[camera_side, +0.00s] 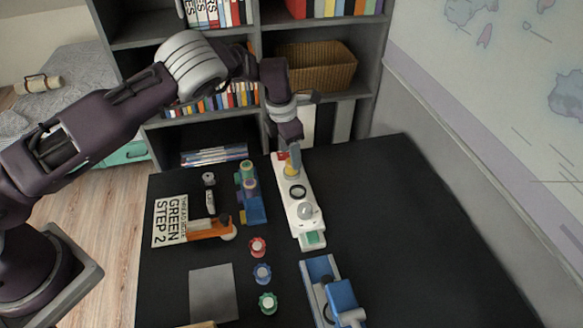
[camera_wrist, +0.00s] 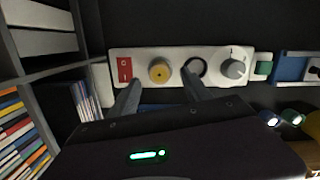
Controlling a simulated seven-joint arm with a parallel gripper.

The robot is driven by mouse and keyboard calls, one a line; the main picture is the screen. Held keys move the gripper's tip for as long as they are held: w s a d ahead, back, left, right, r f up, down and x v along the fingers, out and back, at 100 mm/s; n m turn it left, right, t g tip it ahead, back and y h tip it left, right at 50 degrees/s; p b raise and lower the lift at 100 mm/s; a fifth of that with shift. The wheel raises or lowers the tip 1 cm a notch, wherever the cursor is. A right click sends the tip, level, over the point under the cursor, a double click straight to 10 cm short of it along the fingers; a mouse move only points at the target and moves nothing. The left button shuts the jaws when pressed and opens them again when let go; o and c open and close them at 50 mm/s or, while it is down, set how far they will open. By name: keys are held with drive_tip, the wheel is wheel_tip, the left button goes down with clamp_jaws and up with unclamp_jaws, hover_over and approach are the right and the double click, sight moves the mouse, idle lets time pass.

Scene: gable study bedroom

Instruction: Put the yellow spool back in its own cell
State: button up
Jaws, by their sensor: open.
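The yellow spool (camera_side: 289,171) stands on the white panel (camera_side: 304,227), between a red switch and a dark ring. In the wrist view the yellow spool (camera_wrist: 160,70) shows end-on as a round yellow face with a darker centre. My gripper (camera_side: 293,152) is over that end of the panel. In the wrist view my gripper (camera_wrist: 160,82) is open, with one finger to each side of the spool; I cannot tell whether either touches it. A blue holder (camera_side: 256,215) with upright green and purple spools stands left of the panel. Its cells are partly hidden.
Red (camera_side: 257,246), blue (camera_side: 262,272) and green (camera_side: 268,302) small pieces stand in a row on the black table. A blue device (camera_side: 343,295) is at the front. A card (camera_side: 170,220) lies at left. The table's right side is clear; shelves (camera_side: 350,105) stand behind.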

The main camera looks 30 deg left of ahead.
sight(289, 162)
wheel_tip(289, 162, down, 3)
drive_tip(key=shift+w+f, duration=0.1)
drive_tip(key=shift+w, duration=0.05)
drive_tip(key=shift+c, duration=0.3)
clamp_jaws()
wheel_tip(289, 162, up, 10)
drive_tip(key=s+a+f, duration=0.1)
drive_tip(key=s, duration=1.4)
drive_tip(key=f, duration=1)
drive_tip(key=shift+s+f, duration=0.1)
drive_tip(key=shift+s, duration=0.3)
